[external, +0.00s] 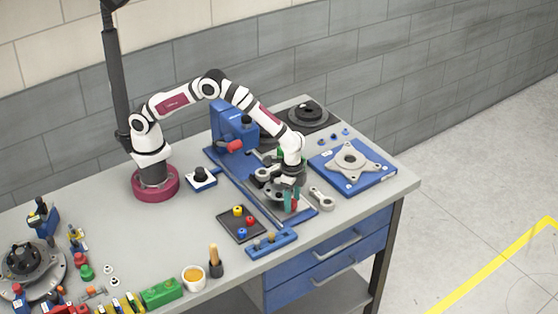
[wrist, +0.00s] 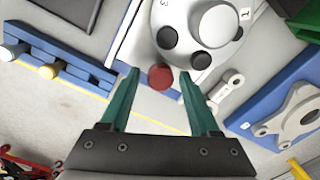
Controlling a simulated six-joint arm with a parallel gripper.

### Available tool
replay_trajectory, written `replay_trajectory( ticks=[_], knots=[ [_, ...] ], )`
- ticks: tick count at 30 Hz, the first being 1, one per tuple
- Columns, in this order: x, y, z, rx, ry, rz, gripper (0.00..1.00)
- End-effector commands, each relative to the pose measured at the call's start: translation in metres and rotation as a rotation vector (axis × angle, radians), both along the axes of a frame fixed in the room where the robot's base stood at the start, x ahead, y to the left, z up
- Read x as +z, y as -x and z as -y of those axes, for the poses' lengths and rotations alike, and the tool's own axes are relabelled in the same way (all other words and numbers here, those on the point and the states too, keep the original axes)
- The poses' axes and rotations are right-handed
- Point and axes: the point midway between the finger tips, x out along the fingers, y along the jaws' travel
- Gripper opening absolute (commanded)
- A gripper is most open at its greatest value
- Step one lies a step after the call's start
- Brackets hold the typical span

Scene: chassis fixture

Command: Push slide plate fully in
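The slide plate appears to be the grey plate (wrist: 134,42) on the long blue base (external: 306,213). A pale round part with dark knobs (wrist: 205,22) sits over it. A dark red round knob (wrist: 161,77) is at the plate's near end, between my fingertips in the wrist view. My gripper (wrist: 158,73) has two teal fingers spread apart, one on each side of the knob. In the external view my gripper (external: 291,198) points down over the front end of the blue base. I cannot tell whether the fingers touch the knob or how far in the plate is.
A blue upright block (external: 228,125) stands at the base's back end. A grey link (external: 321,198) lies right of my gripper, near a blue fixture with a star-shaped plate (external: 352,160). A dark tray (external: 241,223) and a blue peg rack (external: 271,243) lie left and in front.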

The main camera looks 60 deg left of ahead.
Motion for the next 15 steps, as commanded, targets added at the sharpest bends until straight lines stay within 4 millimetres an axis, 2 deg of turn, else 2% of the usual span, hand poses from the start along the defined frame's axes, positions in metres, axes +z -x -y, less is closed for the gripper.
replay_trajectory(
  ticks=[1, 2, 9, 10, 15],
  knots=[
    [0.0002, 0.0000, 0.0000, 0.000, 0.000, 0.000, 0.51],
    [0.0002, 0.0000, 0.0001, 0.000, 0.000, 0.000, 0.46],
    [0.0004, 0.0001, 0.0001, 0.000, 0.000, 0.000, 0.03],
    [0.0004, 0.0001, 0.0001, 0.000, 0.000, 0.000, 0.00],
    [0.0005, 0.0001, 0.0002, 0.000, 0.000, 0.000, 0.00]
  ],
)
